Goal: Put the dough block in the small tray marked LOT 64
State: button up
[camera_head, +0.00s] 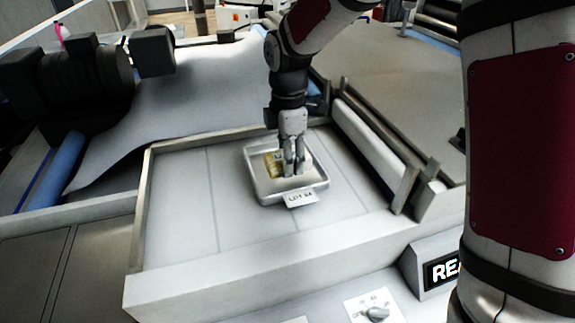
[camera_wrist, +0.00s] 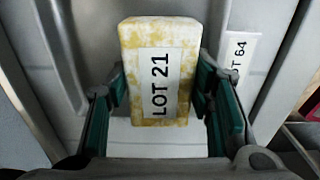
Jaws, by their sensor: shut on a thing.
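The dough block (camera_head: 272,165) is pale yellow, and in the wrist view (camera_wrist: 161,40) it carries a white label reading LOT 21. My gripper (camera_head: 291,167) points down into the small metal tray (camera_head: 313,181), with the block between its fingers. In the wrist view, the green-padded fingers (camera_wrist: 160,108) are shut on the block's two sides. The tray's white tag (camera_head: 300,198) reads LOT 64; it shows partly in the wrist view (camera_wrist: 238,58). The block is within the tray's outline; I cannot tell whether its underside touches the tray floor.
The tray sits on a grey panelled surface (camera_head: 180,205) with raised edges. A metal bar and roller (camera_head: 375,140) border it on the right. A pale sheet (camera_head: 200,95) and dark roller machinery (camera_head: 75,85) lie at the left. A knob (camera_head: 377,313) is at the front.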

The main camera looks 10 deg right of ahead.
jog(key=shift+f+p, duration=0.45)
jog(key=shift+f, duration=1.2)
jog(key=shift+f, duration=0.2)
jog(key=o, duration=1.4)
